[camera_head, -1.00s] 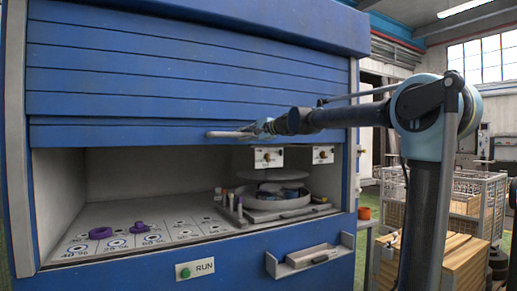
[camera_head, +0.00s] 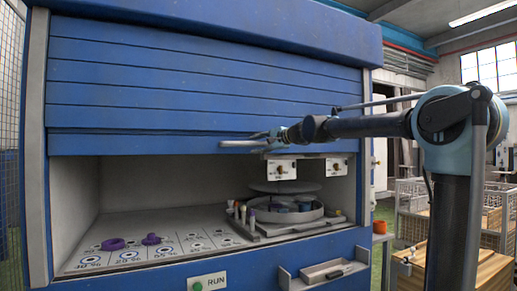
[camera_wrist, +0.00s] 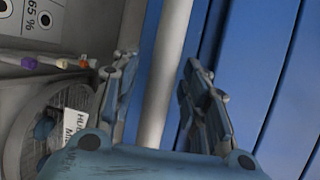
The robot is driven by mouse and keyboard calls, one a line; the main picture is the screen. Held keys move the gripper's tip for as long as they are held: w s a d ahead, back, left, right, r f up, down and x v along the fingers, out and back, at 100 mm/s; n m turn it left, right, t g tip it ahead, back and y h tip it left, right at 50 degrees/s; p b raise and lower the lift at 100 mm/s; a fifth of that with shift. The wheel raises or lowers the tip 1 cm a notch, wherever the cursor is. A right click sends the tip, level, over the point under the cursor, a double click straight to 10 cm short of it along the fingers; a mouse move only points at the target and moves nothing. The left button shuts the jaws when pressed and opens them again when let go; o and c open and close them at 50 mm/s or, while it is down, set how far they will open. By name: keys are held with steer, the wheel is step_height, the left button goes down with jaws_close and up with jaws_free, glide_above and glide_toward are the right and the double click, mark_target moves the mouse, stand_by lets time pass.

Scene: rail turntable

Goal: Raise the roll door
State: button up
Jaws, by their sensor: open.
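The blue slatted roll door (camera_head: 200,90) is partly raised, with its lower edge above an open cabinet bay. A pale bar handle (camera_head: 238,144) sits at the door's lower edge. My gripper (camera_head: 262,140) is at that handle. In the wrist view my gripper (camera_wrist: 160,85) has its two fingers spread, one on each side of the pale handle bar (camera_wrist: 165,75), with gaps showing on both sides. The blue door slats (camera_wrist: 260,70) show to the right there.
Inside the bay are a round turntable (camera_head: 285,212), several vials, purple rings (camera_head: 113,244) and a marked deck (camera_head: 190,243). Two white switch plates (camera_head: 281,170) hang under the door edge. A RUN button panel (camera_head: 207,282) and a small tray (camera_head: 322,272) are on the front.

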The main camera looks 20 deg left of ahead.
steer(key=shift+d, duration=0.1)
steer(key=v, duration=1.2)
steer(key=shift+w, duration=0.1)
steer(key=s+d+f+n+g+h, duration=0.1)
steer(key=s+d+f+h, duration=0.3)
steer(key=s+d+f, duration=0.6)
steer(key=s+d+f+n+g+h, duration=0.2)
steer(key=s+d+f+h, duration=0.3)
steer(key=f, duration=2.1)
steer(key=s+d+f+n+g+h, duration=0.1)
steer(key=s+d+f+n+h, duration=0.2)
steer(key=s+d+f, duration=1.4)
steer(key=d+f+h, duration=0.1)
steer(key=d+h, duration=0.1)
steer(key=d, duration=0.4)
steer(key=shift+d+f+g, duration=0.4)
